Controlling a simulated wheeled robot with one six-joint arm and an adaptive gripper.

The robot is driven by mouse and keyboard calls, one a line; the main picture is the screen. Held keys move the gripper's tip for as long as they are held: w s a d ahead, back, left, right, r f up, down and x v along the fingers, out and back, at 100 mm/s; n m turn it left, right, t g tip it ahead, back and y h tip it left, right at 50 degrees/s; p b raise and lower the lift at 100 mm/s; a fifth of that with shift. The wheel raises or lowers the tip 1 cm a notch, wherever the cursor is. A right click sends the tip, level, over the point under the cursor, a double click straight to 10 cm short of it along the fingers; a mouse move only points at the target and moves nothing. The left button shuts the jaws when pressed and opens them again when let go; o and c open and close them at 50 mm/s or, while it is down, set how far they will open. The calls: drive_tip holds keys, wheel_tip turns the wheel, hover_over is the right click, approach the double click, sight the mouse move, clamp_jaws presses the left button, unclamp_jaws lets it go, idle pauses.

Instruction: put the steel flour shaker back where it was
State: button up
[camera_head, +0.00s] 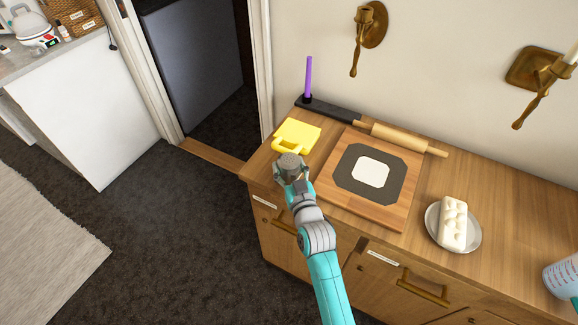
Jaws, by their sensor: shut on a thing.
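The steel flour shaker (289,159) is a small grey cylinder with a rounded top. My gripper (292,172) is shut on it and holds it over the front left part of the wooden counter, by the front edge. The gripper hides the shaker's lower part, so I cannot tell whether it touches the counter. Just behind it lies a yellow flat tool with a loop handle (300,132). To the right is a wooden board (388,214) with a dark eight-sided sheet (348,178) and a white square (370,173) on it.
A rolling pin (398,137) and a dark rack with a purple stick (309,77) lie along the wall. A plate (472,240) with a white loaf-like block (453,222) is right, near a measuring jug (562,275). Brass sconces (372,22) hang above. Left of the counter is open floor.

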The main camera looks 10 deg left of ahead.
drive_tip(key=o, duration=1.4)
drive_tip(key=shift+c, duration=0.2)
drive_tip(key=shift+r, duration=0.1)
drive_tip(key=v, duration=1.2)
